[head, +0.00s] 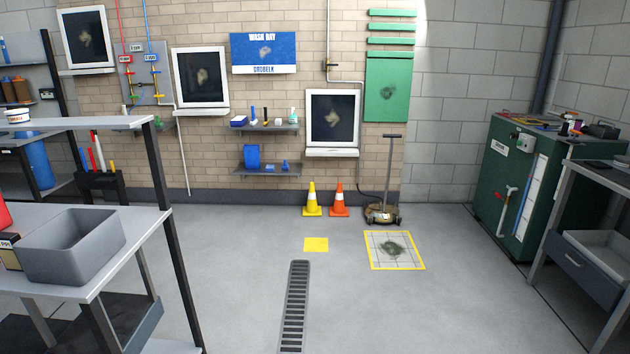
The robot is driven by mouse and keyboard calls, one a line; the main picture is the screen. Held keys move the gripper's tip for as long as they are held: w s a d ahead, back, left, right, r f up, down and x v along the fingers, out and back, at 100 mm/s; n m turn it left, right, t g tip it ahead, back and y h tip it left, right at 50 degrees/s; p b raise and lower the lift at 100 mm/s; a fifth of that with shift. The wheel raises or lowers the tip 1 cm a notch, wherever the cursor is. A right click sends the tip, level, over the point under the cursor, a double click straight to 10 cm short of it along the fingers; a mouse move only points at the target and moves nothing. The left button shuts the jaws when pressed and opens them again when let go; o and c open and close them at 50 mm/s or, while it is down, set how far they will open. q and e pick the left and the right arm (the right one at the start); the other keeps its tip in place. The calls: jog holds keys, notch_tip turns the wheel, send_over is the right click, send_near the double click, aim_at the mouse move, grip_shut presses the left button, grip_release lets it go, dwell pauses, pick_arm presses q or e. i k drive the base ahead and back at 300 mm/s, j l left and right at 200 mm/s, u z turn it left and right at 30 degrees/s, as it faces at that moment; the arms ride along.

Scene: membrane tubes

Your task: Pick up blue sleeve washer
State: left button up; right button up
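Neither of my grippers shows in the head view. I cannot tell for certain which thing is the blue sleeve washer. On the lower wall shelf (266,171) stand an upright blue container (252,156) and small blue pieces (284,165) to its right. The upper wall shelf (264,128) holds a blue and white box (238,121) and other small items. These things are far off and too small to make out in detail.
A metal table with a grey bin (72,245) stands at the near left. A yellow cone (312,200), an orange cone (339,200) and a wheeled tool (384,212) stand by the wall. A green cabinet (505,190) and a workbench are right. The middle floor is clear.

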aim_at(253, 115)
jog(key=i+u, duration=0.1)
jog(key=i, duration=1.6)
jog(key=i+u, duration=0.15)
jog(key=i, duration=0.7)
jog(key=i+l+u, duration=0.1)
jog(key=i, duration=0.75)
jog(key=i+u, duration=0.35)
jog(key=i, duration=0.5)
jog(key=i+l+u, duration=0.15)
jog(key=i+u, duration=0.25)
jog(key=i, duration=0.5)
